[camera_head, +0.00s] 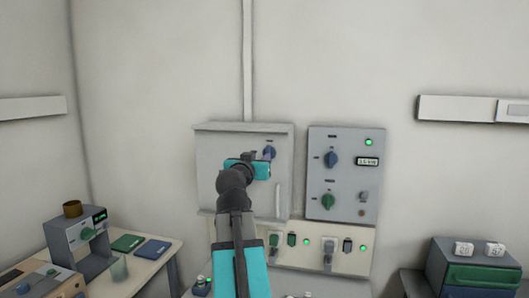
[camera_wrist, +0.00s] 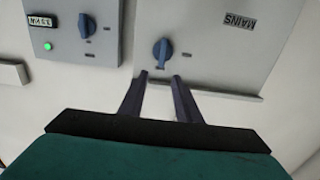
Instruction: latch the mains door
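The grey mains cabinet (camera_head: 212,175) hangs on the wall, its door face looking closed or nearly so; I cannot tell exactly. In the wrist view the door (camera_wrist: 205,52) appears upside down with a MAINS label (camera_wrist: 233,22). A blue latch knob (camera_head: 269,152) sits near the door's upper right; it also shows in the wrist view (camera_wrist: 162,52). My gripper (camera_wrist: 160,77) is open and empty. Its two fingertips are spread just short of the knob, one toward each side, with no contact visible. In the head view my wrist hides part of the door.
A grey control panel (camera_head: 318,180) with blue and green knobs, a display and a green light is right of the cabinet. A lower panel (camera_head: 305,254) holds several switches. A bench with devices (camera_head: 150,262) stands at left, a dark unit (camera_head: 476,262) at right.

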